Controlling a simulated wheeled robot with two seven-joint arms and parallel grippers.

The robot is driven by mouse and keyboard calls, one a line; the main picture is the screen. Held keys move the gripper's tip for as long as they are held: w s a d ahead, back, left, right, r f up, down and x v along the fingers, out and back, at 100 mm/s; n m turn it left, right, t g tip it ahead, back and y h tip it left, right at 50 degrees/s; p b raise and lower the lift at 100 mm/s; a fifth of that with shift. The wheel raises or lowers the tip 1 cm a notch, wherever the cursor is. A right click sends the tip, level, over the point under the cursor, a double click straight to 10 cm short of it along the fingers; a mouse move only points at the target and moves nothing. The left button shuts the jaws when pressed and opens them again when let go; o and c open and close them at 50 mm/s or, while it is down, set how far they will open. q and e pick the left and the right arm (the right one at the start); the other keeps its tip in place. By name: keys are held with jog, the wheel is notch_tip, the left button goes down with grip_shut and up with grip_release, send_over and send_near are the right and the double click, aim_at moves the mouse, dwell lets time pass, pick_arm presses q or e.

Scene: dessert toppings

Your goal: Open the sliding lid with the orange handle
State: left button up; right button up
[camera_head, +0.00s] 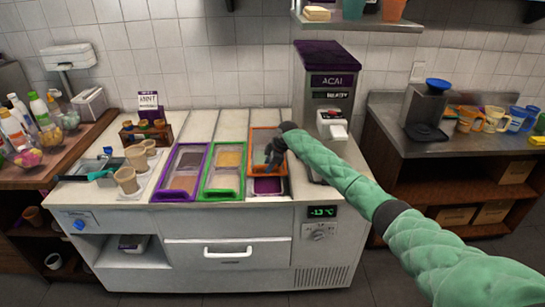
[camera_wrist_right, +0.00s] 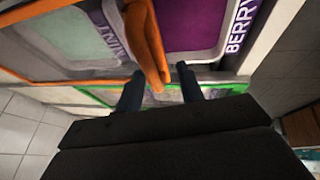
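The sliding lid with the orange frame (camera_head: 257,134) is the rightmost of three coloured lids on the white counter. A purple tub (camera_head: 268,186) shows at its front end. In the right wrist view the orange handle (camera_wrist_right: 146,45) is a bar between a pale green "MINT" area and a purple "BERRY" area (camera_wrist_right: 195,22). My right gripper (camera_head: 270,160) is over the orange lid. In the right wrist view its two dark fingers (camera_wrist_right: 160,88) are apart, one on each side of the handle's end, with visible gaps. Whether either touches it is unclear. My left gripper is out of view.
A green-framed lid (camera_head: 223,195) and a purple-framed lid (camera_head: 172,196) lie to the left. An acai machine (camera_head: 325,85) stands behind to the right. Brown cups (camera_head: 128,180) stand at the counter's left. A drawer handle (camera_head: 228,253) sticks out below.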

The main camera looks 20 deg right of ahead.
jog(key=shift+s+d+r, duration=0.15)
jog(key=shift+s+r, duration=1.35)
jog(key=shift+r, duration=0.1)
jog(key=shift+f, duration=0.1)
